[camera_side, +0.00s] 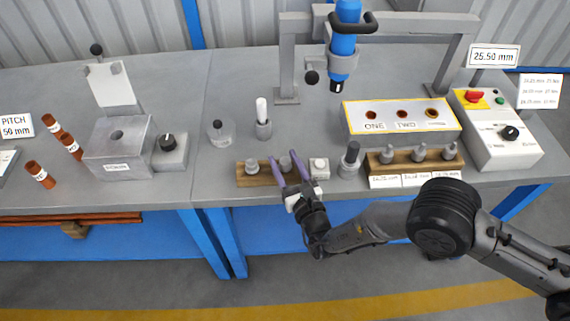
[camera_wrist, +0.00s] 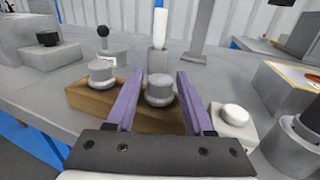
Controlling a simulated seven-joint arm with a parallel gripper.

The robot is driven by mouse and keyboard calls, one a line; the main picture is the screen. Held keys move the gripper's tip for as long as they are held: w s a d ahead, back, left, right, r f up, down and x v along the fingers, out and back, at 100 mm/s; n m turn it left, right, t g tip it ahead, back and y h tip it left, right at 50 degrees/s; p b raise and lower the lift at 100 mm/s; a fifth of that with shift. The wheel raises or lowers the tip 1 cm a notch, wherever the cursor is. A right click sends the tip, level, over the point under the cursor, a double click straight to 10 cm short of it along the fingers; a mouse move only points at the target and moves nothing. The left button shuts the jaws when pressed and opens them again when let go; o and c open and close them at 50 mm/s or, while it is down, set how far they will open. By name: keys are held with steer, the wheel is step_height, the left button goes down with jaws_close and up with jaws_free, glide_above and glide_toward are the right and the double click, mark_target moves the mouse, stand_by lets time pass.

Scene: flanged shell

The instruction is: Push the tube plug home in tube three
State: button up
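My gripper (camera_side: 284,160) has two purple fingers, spread apart, at the wooden block (camera_side: 242,180) near the table's front edge. In the wrist view, one grey flanged plug (camera_wrist: 159,88) stands on the block between the fingers (camera_wrist: 160,74), with no clear contact. A second grey plug (camera_wrist: 102,73) stands to the left on the same block. A white box with a yellow edge (camera_side: 382,139) has three reddish-brown round openings marked ONE, TWO and a third label too blurred to read; the third opening (camera_side: 432,113) is at the right. No plug shows in it.
A white-topped button box (camera_side: 319,168) and a dark-topped post (camera_side: 352,152) stand right of my gripper. A wooden rack (camera_side: 377,164) holds three grey pieces behind size labels. A blue tool (camera_side: 343,50) hangs above. Loose brown tubes (camera_side: 40,174) lie at far left. A sign (camera_side: 494,56) reads 25.50 mm.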

mark_target(285, 161)
jaws_close()
steer(key=shift+r, duration=0.2)
steer(key=shift+r, duration=0.55)
step_height(285, 161, up, 2)
steer(key=shift+r, duration=0.1)
steer(key=s+d+r, duration=0.9)
steer(key=s, duration=0.1)
steer(key=w+d+r+m+h, duration=0.2)
steer(key=w+d+m+h, duration=0.5)
steer(key=w+d+h, duration=0.65)
steer(key=w+d+m+g+h, duration=0.2)
steer(key=w+d, duration=0.3)
steer(key=d, duration=0.5)
steer(key=w+d+m+g+h, duration=0.1)
steer(key=w+d, duration=0.4)
steer(key=d, duration=0.5)
steer(key=shift+w+f+m+g+h, duration=0.25)
steer(key=shift+f+m+g+h, duration=0.25)
steer(key=shift+m, duration=0.5)
